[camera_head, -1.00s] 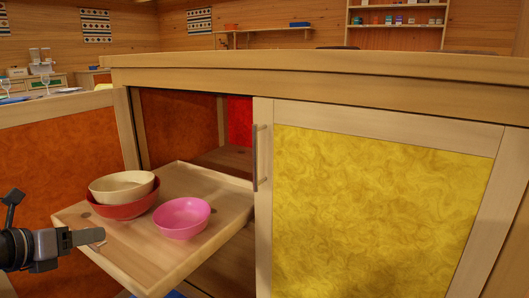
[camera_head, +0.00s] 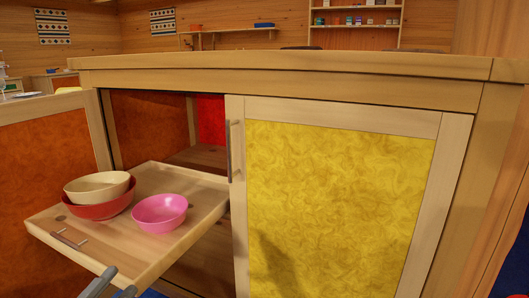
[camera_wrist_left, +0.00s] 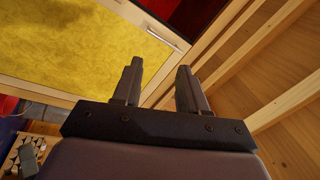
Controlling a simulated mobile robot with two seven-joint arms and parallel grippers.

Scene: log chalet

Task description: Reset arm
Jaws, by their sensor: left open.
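My left gripper (camera_head: 118,283) shows at the bottom edge of the head view, just in front of the pulled-out wooden tray drawer (camera_head: 150,262). It is open, with nothing between its fingers. In the left wrist view the two dark fingers (camera_wrist_left: 160,68) stand apart. On the drawer, a cream bowl (camera_head: 97,185) sits in a red bowl (camera_head: 104,209). A pink bowl (camera_head: 160,212) stands beside them. My right gripper is not in view.
The wooden cabinet (camera_head: 290,75) has a yellow door (camera_head: 335,190), shut, with a metal handle (camera_head: 229,150). An orange door (camera_head: 50,160) stands open at the left. The drawer has a small handle (camera_head: 70,240) on its front. The drawer juts out toward me.

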